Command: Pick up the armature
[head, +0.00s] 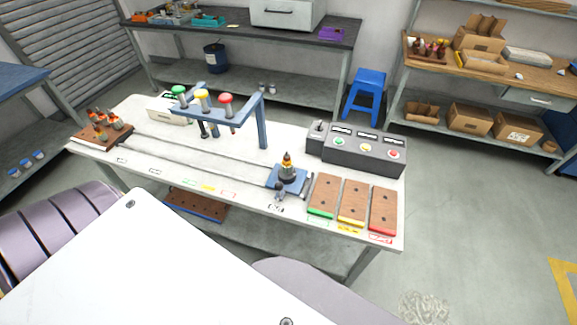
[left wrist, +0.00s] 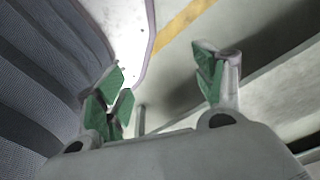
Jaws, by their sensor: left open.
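An armature (head: 287,168) with a dark body and an orange band stands upright on a blue fixture (head: 273,181) on the white workbench. Several similar armatures (head: 97,116) stand on a wooden tray (head: 92,138) at the bench's left end. My left gripper (left wrist: 163,88) shows only in the left wrist view. Its green-padded fingers are wide apart with nothing between them, and no armature shows in that view. My right gripper is in neither view.
A blue frame (head: 262,122) with green, yellow and red-topped parts stands on the bench. A grey control box (head: 365,158) stands at the back right. Wooden boards with green (head: 325,190), yellow (head: 353,198) and red (head: 383,206) edges lie at the right end.

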